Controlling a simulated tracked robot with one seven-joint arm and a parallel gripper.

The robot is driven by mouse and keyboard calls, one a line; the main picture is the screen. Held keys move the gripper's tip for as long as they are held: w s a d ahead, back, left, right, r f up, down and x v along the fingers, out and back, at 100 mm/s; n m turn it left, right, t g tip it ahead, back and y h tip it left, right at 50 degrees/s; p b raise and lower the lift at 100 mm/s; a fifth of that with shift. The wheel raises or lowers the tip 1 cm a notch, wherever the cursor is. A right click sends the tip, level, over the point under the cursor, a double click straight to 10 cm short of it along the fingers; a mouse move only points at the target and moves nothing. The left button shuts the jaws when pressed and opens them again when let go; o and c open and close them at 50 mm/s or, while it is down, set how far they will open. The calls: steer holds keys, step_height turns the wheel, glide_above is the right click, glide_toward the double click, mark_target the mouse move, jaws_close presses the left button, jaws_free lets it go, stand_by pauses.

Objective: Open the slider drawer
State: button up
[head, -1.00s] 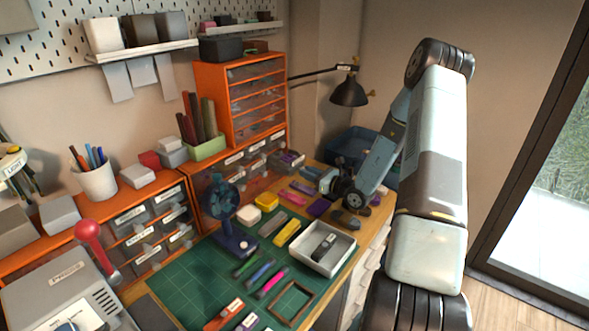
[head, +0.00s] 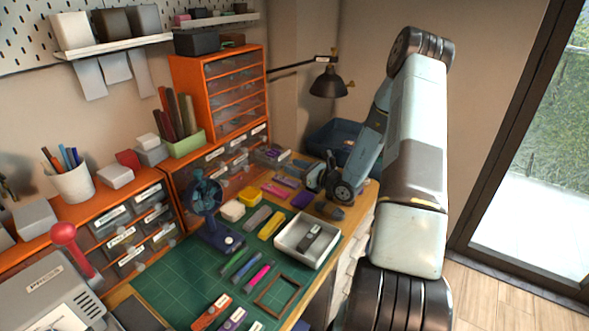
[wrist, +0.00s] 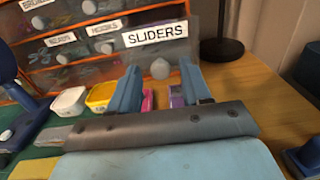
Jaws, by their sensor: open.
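The drawer labelled SLIDERS (wrist: 157,36) faces me in the wrist view. It has a clear front and a round pale knob (wrist: 160,69). It stands out in front of the neighbouring drawers, so it looks pulled out. In the head view its front (head: 284,155) juts from the right end of the orange cabinet. My gripper (wrist: 160,84) is open, its two blue fingers apart on either side of the line to the knob. The knob shows between and just beyond the fingertips, with no visible grip on it. My wrist hides part of the bench.
Labelled drawers (wrist: 64,40) sit to the left. Pink and purple pieces (head: 280,186) lie below the drawer. A white tray (head: 290,240), a blue fan (head: 208,200) and a green mat (head: 185,280) are nearby. A lamp (head: 328,82) stands behind. Bare wood is to the right.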

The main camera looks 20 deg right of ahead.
steer(key=v, duration=1.3)
steer(key=shift+s+d, duration=0.25)
steer(key=shift+s, duration=0.05)
steer(key=s+a+r+n+g+y, duration=0.1)
steer(key=s+a+r+n+g, duration=0.4)
steer(key=a+r+n+g, duration=0.3)
steer(key=s+a+r+n+g, duration=0.5)
steer(key=a+r+n, duration=0.3)
steer(key=a+r, duration=0.1)
steer(key=s+d+r+n+t+h, duration=0.1)
steer(key=s+r+n+t+h, duration=0.3)
steer(key=s+r+n+h, duration=0.7)
steer(key=s+r+n, duration=0.1)
steer(key=s+r, duration=0.4)
steer(key=s, duration=0.1)
steer(key=shift+s+d+n+h, duration=0.25)
steer(key=shift+n+h, duration=0.05)
steer(key=shift+n, duration=0.1)
